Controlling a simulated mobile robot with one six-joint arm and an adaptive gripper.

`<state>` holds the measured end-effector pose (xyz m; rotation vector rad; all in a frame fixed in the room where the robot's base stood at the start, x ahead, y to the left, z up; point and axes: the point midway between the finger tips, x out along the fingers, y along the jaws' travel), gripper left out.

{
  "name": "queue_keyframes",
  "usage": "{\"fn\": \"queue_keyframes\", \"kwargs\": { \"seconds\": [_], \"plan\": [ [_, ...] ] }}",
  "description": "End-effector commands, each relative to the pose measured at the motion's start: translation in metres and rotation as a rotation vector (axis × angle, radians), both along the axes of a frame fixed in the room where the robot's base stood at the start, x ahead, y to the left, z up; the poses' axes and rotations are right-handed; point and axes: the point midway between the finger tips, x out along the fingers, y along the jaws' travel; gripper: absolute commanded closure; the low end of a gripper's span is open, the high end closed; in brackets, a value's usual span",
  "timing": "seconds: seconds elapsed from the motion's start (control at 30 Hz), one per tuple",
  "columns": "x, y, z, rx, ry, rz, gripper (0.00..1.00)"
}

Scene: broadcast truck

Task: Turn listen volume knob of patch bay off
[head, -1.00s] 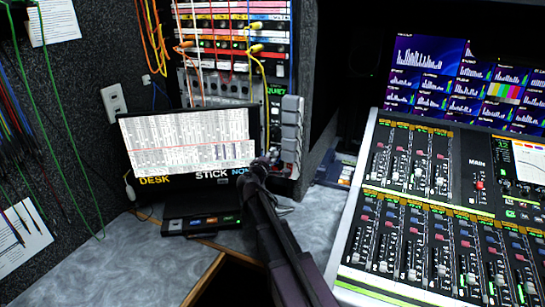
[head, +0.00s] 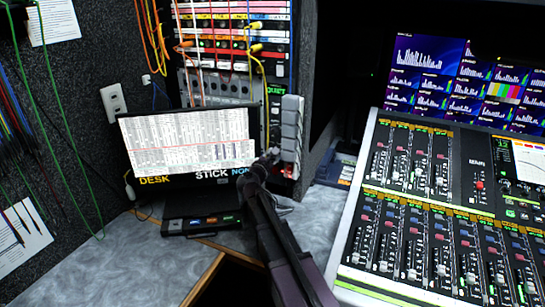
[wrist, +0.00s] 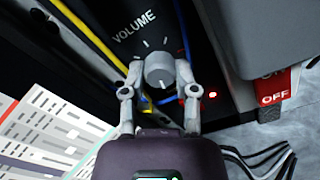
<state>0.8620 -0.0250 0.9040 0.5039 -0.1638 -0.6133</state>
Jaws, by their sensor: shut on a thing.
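The listen volume knob (wrist: 159,70) is a grey round knob on the black patch bay panel, below the printed word VOLUME in the wrist view. In the head view my gripper (head: 273,157) reaches the lower right of the patch bay rack (head: 222,90), beside the monitor. The knob is hidden there by my gripper.
A monitor (head: 188,143) stands just left of my arm. A grey box (head: 291,128) hangs at the rack's right edge. A red OFF label (wrist: 273,97) and a small red light (wrist: 213,94) are right of the knob. Yellow and blue cables run close by.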

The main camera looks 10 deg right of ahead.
Motion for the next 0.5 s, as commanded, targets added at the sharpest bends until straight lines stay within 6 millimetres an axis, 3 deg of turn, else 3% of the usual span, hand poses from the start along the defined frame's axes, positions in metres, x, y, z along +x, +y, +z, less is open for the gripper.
{"fn": "queue_keyframes", "kwargs": {
  "seconds": [0.5],
  "plan": [
    [0.0016, -0.0004, 0.0006, -0.215, 0.154, 0.001, 1.00]
  ]
}}
